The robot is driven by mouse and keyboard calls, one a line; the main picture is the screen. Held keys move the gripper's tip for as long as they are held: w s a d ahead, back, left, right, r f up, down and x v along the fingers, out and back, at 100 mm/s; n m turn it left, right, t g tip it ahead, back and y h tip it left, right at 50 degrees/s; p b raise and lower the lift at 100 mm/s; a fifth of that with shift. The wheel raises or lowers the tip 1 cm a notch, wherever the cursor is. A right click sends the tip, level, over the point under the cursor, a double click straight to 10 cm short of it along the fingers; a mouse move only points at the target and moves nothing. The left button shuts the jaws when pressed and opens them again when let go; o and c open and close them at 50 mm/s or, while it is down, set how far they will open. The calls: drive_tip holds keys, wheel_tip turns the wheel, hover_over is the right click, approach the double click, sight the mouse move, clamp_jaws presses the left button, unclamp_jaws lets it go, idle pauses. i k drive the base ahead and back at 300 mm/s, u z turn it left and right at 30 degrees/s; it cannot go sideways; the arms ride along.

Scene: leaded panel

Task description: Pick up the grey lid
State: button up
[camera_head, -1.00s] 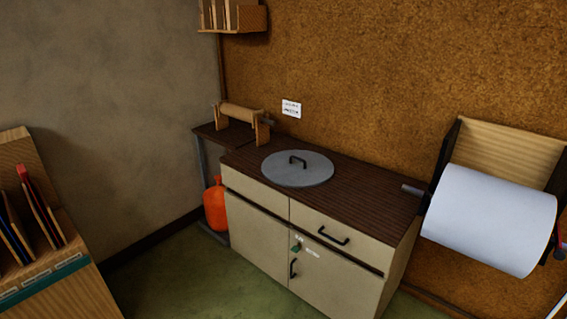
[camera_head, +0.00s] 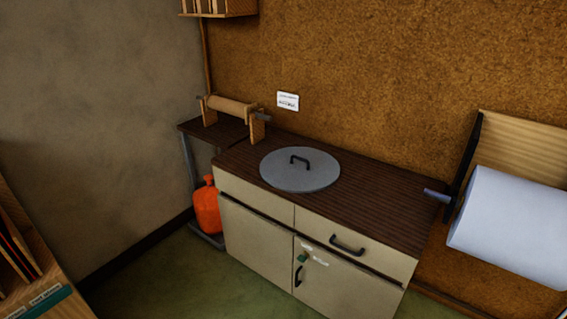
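The grey lid (camera_head: 300,174) is a flat round disc with a dark arched handle (camera_head: 300,159) on top. It lies flat on the dark wooden top of the cabinet (camera_head: 375,205), left of the middle. Whether anything is under it cannot be seen. My gripper is not in view.
The cabinet has cream drawers and doors with dark handles. A wooden roller stand (camera_head: 232,113) is on the shelf to its left, an orange canister (camera_head: 207,209) below. A large white roll (camera_head: 512,226) is at the right. A wooden rack (camera_head: 38,275) stands front left. Green floor lies in front.

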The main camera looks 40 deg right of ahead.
sight(296, 169)
drive_tip(key=u, duration=0.4)
drive_tip(key=i, duration=1.2)
drive_tip(key=u, duration=0.35)
